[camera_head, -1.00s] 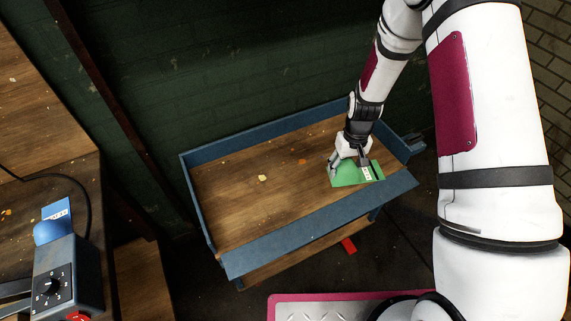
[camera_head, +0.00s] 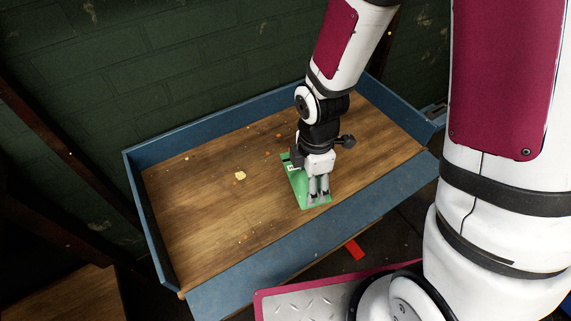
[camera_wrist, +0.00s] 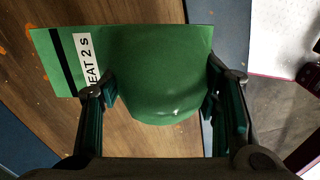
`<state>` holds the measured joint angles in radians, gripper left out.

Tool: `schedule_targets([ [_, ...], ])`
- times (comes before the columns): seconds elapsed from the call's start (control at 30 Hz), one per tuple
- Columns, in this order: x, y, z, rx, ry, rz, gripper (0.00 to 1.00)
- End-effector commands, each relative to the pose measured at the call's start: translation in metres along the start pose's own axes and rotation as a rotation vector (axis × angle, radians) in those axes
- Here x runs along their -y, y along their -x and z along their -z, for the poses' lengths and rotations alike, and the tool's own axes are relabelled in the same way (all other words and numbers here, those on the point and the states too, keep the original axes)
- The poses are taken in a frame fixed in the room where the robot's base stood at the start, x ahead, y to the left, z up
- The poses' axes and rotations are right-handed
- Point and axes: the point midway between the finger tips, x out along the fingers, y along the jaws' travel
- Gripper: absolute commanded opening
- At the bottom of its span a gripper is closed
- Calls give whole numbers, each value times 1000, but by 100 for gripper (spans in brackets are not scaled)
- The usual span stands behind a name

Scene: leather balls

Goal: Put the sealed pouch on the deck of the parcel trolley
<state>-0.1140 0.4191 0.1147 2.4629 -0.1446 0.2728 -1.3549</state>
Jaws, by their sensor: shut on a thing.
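The sealed pouch (camera_head: 297,185) is green, with a black stripe and a white label near one end. It also shows in the wrist view (camera_wrist: 155,75), bulging between the fingers. My gripper (camera_head: 318,197) points down and is shut on the pouch, one finger on each side. The parcel trolley (camera_head: 270,250) has blue raised sides around a wooden deck (camera_head: 205,205). The pouch is over the right-middle part of the deck, near the front side. I cannot tell whether it touches the wood or hangs just above it.
The deck is clear of other objects, with only small pale and orange flecks on it. A dark green brick wall (camera_head: 180,70) stands behind the trolley. A red piece (camera_head: 355,248) shows below the trolley's front side.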

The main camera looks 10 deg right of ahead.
Motion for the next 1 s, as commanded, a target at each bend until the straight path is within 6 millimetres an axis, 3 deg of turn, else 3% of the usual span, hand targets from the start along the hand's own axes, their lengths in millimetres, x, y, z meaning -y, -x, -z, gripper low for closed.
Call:
schedule_targets([
  [0.1, 8, -16, 2, 5, 130, -2, 13],
  [0.37, 13, -23, 1, 9, 248, -1, 13],
  [1.0, -95, -34, -87, 10, 248, -2, 13],
])
